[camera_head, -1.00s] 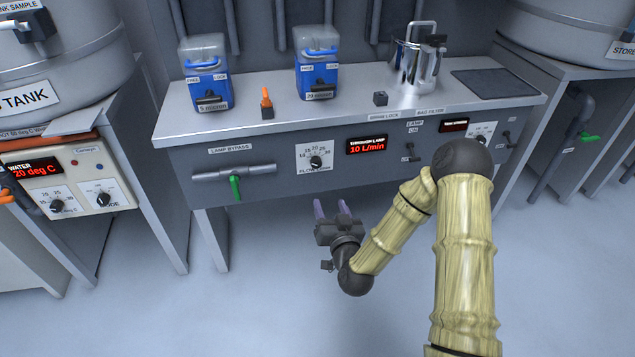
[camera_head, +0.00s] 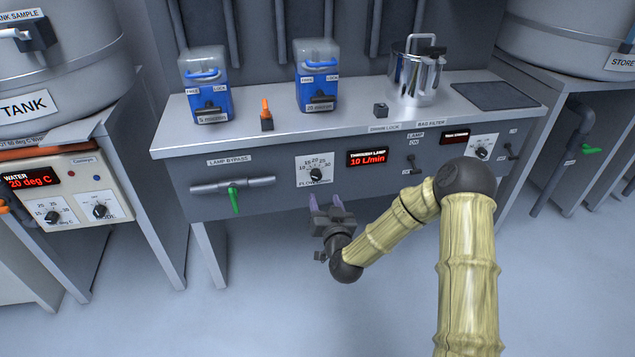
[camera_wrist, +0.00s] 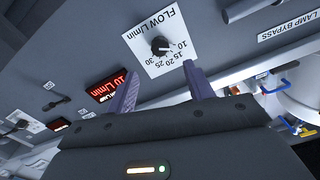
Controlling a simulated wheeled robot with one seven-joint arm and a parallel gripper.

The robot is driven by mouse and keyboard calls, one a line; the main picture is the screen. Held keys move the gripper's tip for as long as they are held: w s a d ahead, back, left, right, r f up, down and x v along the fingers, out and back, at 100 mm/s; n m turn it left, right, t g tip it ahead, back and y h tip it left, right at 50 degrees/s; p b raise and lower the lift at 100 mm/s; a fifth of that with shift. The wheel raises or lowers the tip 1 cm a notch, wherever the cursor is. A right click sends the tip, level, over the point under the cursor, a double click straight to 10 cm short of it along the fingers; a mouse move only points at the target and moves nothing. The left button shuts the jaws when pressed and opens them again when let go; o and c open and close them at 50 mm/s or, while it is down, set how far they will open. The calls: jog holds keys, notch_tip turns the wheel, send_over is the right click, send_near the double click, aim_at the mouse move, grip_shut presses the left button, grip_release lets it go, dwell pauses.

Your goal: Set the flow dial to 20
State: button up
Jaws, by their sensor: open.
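The flow dial (camera_head: 316,174) is a black knob on a white scale plate on the grey front panel. The plate is marked 10 to 30. In the wrist view the dial (camera_wrist: 160,46) appears upside down, with its pointer toward the 10 end. The red display (camera_head: 368,157) to its right reads 10 L/min. My gripper (camera_head: 326,201) is open and empty, just below and in front of the dial. In the wrist view its two purple fingers (camera_wrist: 160,88) stand apart, with the dial beyond their tips; they are not touching it.
The lamp bypass pipe with a green handle (camera_head: 234,200) is left of the dial. Lamp switches (camera_head: 412,171) are to the right. Two blue-based containers (camera_head: 317,90) and a steel jug (camera_head: 415,75) stand on the bench above. The floor below is clear.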

aim_at(317, 178)
jog(key=b+x, duration=0.2)
jog(key=x, duration=0.8)
jog(key=shift+w+b, duration=0.15)
jog(key=shift+b, duration=0.2)
jog(key=c, duration=1)
